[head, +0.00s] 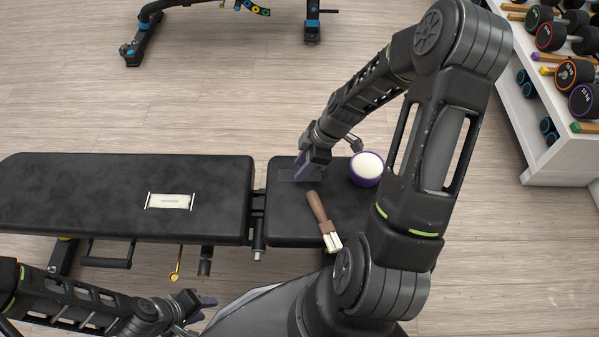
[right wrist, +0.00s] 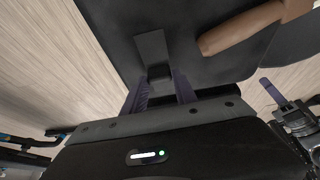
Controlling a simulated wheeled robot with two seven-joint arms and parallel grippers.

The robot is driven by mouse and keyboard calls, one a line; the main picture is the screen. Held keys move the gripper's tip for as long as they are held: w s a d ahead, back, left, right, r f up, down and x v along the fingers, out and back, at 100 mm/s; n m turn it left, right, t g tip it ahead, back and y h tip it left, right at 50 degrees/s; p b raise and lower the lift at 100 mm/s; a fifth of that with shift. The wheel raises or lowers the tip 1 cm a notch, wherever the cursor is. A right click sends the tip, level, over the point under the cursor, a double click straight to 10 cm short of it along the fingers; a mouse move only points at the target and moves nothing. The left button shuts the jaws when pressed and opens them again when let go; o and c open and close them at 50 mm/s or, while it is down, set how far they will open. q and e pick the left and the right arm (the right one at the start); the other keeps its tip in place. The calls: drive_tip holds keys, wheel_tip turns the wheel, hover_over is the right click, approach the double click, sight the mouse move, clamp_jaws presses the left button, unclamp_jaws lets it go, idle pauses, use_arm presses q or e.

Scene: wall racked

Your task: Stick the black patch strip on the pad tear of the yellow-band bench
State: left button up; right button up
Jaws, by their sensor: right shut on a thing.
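The bench has a long black pad (head: 60,195) and a shorter seat pad (head: 285,225). The pad tear (head: 170,201) shows as a cream patch with pale edges on the long pad. My right gripper (head: 306,174) is low over the far left part of the seat pad. In the right wrist view its purple fingers (right wrist: 163,90) are shut on the black patch strip (right wrist: 152,48), which sticks out beyond them. In the head view the strip is hard to tell from the pad. My left gripper (head: 207,308) is open and empty, in front of the bench.
A brush with a brown handle (head: 317,207) and a white round item with a purple rim (head: 366,168) are on the seat pad near my right gripper. A dumbbell rack (head: 540,150) stands at right. Another equipment frame (head: 145,35) is at the back. Wood floor between is clear.

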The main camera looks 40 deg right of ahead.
clamp_jaws()
drive_tip(key=shift+r, duration=0.1)
wheel_tip(320, 180, up, 10)
drive_tip(key=p, duration=0.2)
idle(1.4)
